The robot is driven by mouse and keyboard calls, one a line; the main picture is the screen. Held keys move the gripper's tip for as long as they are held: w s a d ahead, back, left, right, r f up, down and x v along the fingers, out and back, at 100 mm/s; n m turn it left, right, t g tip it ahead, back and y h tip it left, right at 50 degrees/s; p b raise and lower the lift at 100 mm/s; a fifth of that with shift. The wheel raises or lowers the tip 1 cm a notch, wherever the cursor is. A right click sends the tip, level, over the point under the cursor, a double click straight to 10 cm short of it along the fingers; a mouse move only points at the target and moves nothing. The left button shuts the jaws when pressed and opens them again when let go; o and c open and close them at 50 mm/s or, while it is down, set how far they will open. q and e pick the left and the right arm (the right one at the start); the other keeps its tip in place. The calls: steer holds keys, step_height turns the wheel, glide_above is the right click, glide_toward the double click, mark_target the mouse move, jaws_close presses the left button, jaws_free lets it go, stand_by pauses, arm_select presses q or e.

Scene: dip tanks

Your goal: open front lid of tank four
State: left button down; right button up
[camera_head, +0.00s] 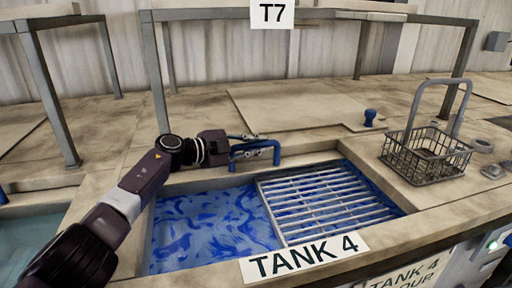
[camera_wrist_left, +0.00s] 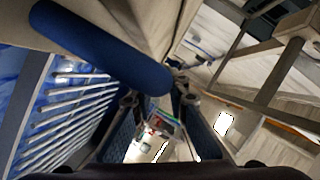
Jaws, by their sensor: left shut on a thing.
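Tank four's label (camera_head: 304,256) is on the front rim of its opening. The front opening is uncovered and shows blue liquid (camera_head: 205,235) on the left and a metal grate (camera_head: 325,203) on the right. A blue bar handle (camera_head: 276,153) is at the back edge of this opening; it fills the upper left of the left wrist view (camera_wrist_left: 100,45). My left gripper (camera_head: 252,141) is shut on the blue handle. Its finger pads show beside the bar in the wrist view. How the handle joins the front lid is hidden. My right gripper is out of view.
A wire basket with a tall handle (camera_head: 427,157) stands on the worktop right of the opening. A blue knob (camera_head: 370,117) stands behind, near a flat panel (camera_head: 290,108). A metal frame (camera_head: 155,75) with a T7 sign (camera_head: 272,14) spans the back. Another tank opening (camera_head: 25,240) is at left.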

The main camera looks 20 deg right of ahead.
arm_select(q)
steer(key=shift+w+a+f, duration=0.1)
steer(key=shift+a+f, duration=0.15)
steer(key=shift+f, duration=0.3)
steer(key=c, duration=2.2)
jaws_free()
steer(key=shift+o, duration=0.2)
steer(key=shift+w, duration=0.1)
steer(key=shift+d+r, duration=0.1)
steer(key=shift+r, duration=0.05)
steer(key=shift+r, duration=0.1)
steer(key=shift+a, duration=0.3)
steer(key=v, duration=1.1)
steer(key=shift+a, duration=0.2)
